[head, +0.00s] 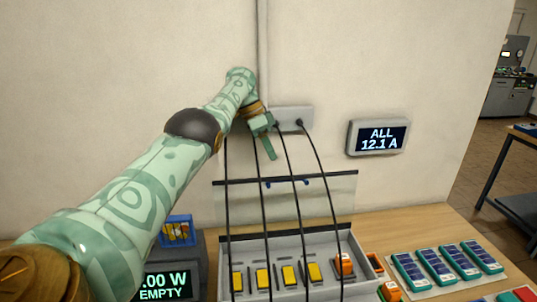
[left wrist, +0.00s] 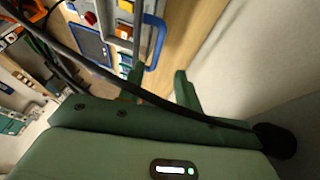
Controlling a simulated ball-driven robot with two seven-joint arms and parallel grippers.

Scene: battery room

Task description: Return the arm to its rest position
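My left arm comes in from the left and reaches up to the wall in the head view. Its green gripper (head: 266,141) is in front of the left end of the grey wall box (head: 295,118), with black cables hanging close by. In the left wrist view the two green fingers (left wrist: 160,90) stand apart, with nothing seen clamped between them. A black cable (left wrist: 105,78) crosses in front of the gripper there; I cannot tell if it touches. My right gripper is not in view.
Several cables run down to a grey tray (head: 350,245) with yellow blocks. A wall display (head: 377,137) reads "ALL 12.1 A". A display (head: 165,286) reading "EMPTY" and a blue-framed box (head: 176,231) lie below my arm. Teal battery packs (head: 410,271) are at the right.

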